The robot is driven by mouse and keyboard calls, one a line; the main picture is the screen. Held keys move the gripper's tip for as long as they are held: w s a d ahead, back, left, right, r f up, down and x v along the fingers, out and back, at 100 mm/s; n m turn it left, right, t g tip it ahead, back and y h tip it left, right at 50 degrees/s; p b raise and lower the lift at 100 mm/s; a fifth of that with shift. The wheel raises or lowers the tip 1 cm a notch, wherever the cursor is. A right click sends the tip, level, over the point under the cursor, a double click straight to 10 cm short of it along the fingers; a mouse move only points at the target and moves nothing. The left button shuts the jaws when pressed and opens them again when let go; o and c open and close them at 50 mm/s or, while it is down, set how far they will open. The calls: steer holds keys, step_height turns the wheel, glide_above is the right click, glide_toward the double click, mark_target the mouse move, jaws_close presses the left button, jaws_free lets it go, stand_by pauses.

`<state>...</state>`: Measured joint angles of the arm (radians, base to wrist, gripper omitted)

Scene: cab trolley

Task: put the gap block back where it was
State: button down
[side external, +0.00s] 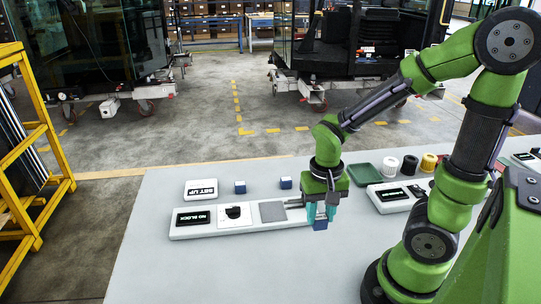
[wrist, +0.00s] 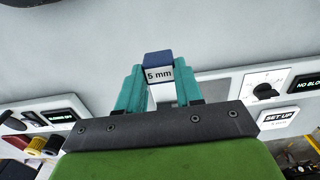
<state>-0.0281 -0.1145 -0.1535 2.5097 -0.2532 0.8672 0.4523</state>
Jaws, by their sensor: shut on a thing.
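My gripper (side external: 320,208) has teal fingers, which also show in the wrist view (wrist: 158,84). It is shut on a gap block with a blue top and a white face reading "5 mm" (wrist: 158,72); in the side view the block's blue lower part (side external: 320,225) shows below the fingers. The block is near the right end of a long white fixture (side external: 250,224); I cannot tell whether it touches anything below. Two more blue-and-white blocks, a left one (side external: 240,187) and a right one (side external: 285,183), stand on the table behind the fixture.
The fixture carries a "NO BLOCK" display (side external: 193,218), a black dial (side external: 234,213) and a grey plate (side external: 272,211). A "SET UP" sign (side external: 201,189) stands behind it. A green tray (side external: 363,174), a second panel (side external: 390,198) and several knobs (side external: 410,164) are at right. The front table is clear.

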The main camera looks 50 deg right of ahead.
steer(key=shift+s+r, duration=0.1)
steer(key=shift+s, duration=0.2)
steer(key=w+d+r, duration=0.1)
steer(key=w+d, duration=0.5)
steer(key=w, duration=0.7)
steer(key=w+d+r, duration=0.1)
steer(key=w+d, duration=0.4)
steer(key=w, duration=0.7)
step_height(320, 180, down, 9)
steer(key=shift+w+f, duration=0.1)
steer(key=c, duration=0.7)
jaws_free()
steer(key=shift+f, duration=0.1)
steer(key=shift+c, duration=0.2)
